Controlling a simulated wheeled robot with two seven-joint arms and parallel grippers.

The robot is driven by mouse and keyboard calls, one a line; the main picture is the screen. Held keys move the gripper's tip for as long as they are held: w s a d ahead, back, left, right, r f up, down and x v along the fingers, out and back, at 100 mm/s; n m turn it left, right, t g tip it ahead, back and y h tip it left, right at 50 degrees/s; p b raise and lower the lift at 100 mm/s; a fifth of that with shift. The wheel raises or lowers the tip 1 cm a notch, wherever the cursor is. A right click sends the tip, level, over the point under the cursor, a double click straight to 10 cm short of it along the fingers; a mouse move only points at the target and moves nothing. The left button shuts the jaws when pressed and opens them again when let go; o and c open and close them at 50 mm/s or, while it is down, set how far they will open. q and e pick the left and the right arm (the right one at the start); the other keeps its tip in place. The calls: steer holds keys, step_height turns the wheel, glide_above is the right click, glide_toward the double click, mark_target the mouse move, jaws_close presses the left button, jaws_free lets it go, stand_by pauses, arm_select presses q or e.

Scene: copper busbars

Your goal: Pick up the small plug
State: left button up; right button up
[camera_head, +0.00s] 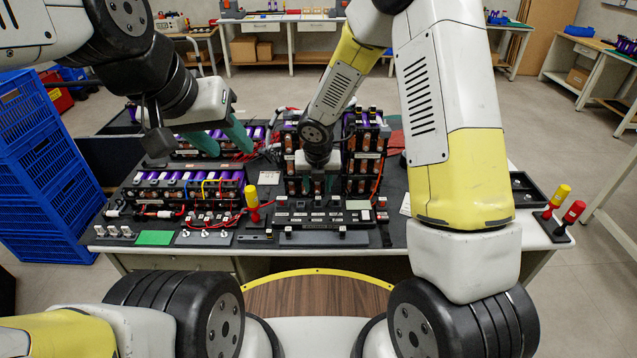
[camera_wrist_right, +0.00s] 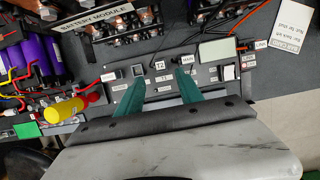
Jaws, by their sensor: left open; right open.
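I cannot tell for sure which part is the small plug. A dark panel with a row of small sockets, blocks and white labels (camera_head: 325,216) lies at the table's front middle; it also shows in the right wrist view (camera_wrist_right: 160,92). My right gripper (camera_head: 318,188) is above the back of this panel, its fingers partly dark and hard to see in the head view. In the right wrist view its teal fingers (camera_wrist_right: 161,78) are apart, with nothing held between them, over the panel near the "T2" label. My left gripper (camera_head: 222,140) is open and empty above the left battery modules.
Purple battery modules (camera_head: 190,190) stand at left, and tall copper-and-black modules (camera_head: 365,155) stand behind the panel. A yellow-handled tool (camera_head: 252,200) stands left of the panel. Small white pegs (camera_head: 115,232) and a green pad (camera_head: 155,238) lie at the front left edge.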

mark_target(318, 198)
steer(key=x, duration=0.7)
steer(key=shift+w, duration=0.15)
jaws_close()
